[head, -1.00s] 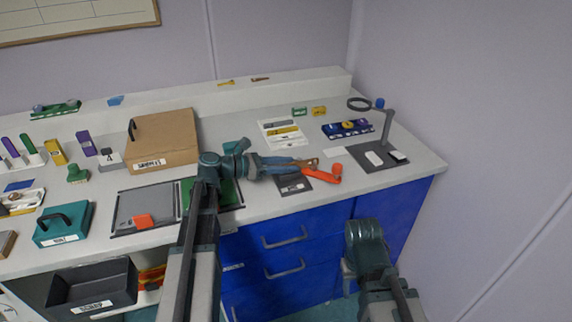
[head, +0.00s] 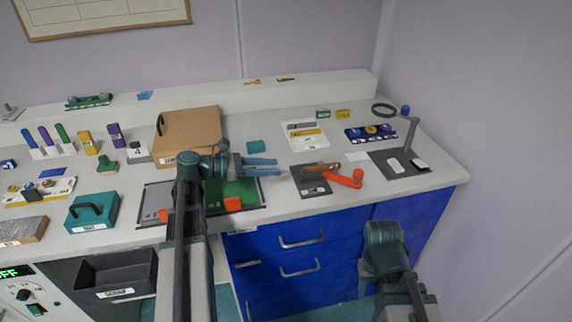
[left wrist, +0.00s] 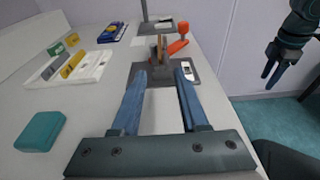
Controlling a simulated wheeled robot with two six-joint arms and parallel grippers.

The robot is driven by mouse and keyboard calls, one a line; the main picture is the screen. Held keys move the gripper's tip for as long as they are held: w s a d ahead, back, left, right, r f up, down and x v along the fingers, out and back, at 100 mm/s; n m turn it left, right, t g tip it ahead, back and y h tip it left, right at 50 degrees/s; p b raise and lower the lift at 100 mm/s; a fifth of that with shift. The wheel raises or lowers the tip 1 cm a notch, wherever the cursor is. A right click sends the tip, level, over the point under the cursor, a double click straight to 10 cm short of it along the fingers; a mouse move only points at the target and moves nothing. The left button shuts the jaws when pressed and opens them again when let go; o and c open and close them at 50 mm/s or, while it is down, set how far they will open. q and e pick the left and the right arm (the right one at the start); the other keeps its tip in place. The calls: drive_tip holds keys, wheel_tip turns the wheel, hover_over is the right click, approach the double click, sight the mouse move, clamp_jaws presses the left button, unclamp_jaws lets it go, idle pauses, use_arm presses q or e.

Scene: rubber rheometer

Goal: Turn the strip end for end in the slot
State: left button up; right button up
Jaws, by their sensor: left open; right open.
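A narrow yellow strip (head: 307,132) lies in a white slotted tray (head: 296,147); the tray also shows in the left wrist view (left wrist: 48,80). I cannot tell for sure that this is the task's strip. A brown upright piece (head: 322,168) with an orange lever (head: 345,179) stands on a dark plate (head: 302,180) right of my left gripper. My left gripper (head: 277,168) is open and empty, its blue fingers pointing at that plate but apart from the brown piece. My right gripper (left wrist: 268,77) is open, off the bench's front side.
A teal block (head: 256,147) lies behind my left gripper. A cardboard-coloured box (head: 200,125) stands behind my left arm. A ring stand (head: 411,135) stands at right.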

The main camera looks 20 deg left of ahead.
use_arm(q)
drive_tip(key=shift+v, duration=0.95)
